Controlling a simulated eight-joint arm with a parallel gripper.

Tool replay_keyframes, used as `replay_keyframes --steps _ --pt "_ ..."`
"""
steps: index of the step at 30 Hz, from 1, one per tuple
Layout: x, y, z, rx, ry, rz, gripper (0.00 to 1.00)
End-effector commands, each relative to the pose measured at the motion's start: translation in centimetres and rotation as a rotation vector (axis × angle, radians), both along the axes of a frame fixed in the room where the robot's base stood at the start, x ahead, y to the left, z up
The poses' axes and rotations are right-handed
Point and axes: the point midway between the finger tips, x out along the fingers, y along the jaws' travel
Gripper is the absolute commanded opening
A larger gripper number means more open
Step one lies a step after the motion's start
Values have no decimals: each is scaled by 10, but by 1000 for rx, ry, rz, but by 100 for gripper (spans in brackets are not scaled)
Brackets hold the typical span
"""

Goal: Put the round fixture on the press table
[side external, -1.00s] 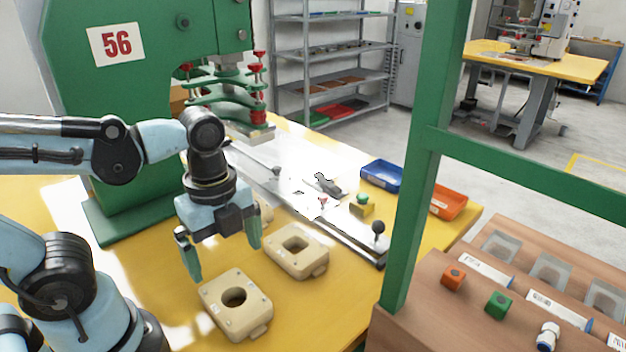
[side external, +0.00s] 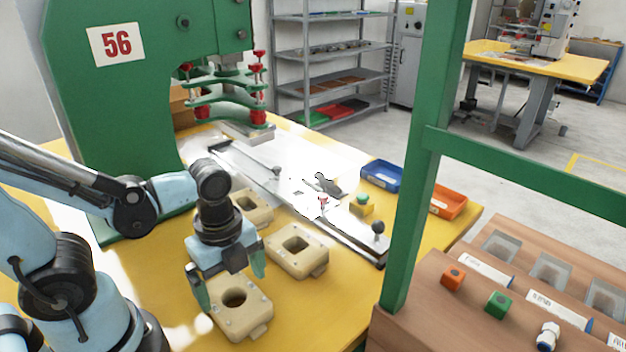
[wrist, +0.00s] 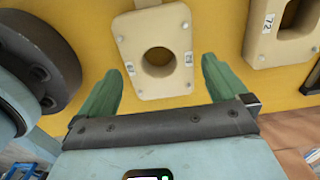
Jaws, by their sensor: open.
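The round fixture is a beige block with a round hole (side external: 257,318), flat on the yellow table in the side view. It also shows at the top middle of the wrist view (wrist: 150,28). My gripper (side external: 232,290) is open and empty above it. In the wrist view my gripper (wrist: 161,68) points its two green fingers at the near part of the block, one towards each side. I cannot tell how far above the block the fingertips are. The press table seems to be the bright metal plate (side external: 255,168) running out from under the green press.
A beige fixture with a squarish hole (side external: 315,252) lies just right of the round one, and another beige fixture (side external: 262,216) lies behind. A black-knobbed handle (side external: 378,228), a blue bin (side external: 382,176) and an orange bin (side external: 448,203) stand right. A green post (side external: 415,180) rises in front.

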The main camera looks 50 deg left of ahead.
Motion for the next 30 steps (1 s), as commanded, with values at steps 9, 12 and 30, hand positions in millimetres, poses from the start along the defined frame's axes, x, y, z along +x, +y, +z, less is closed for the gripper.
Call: replay_keyframes --steps 9,12,30 --pt "-1 -1 -23 0 0 0 100" --pt "-1 -1 -30 0 0 0 100" --pt "-2 0 -40 0 0 0 92"
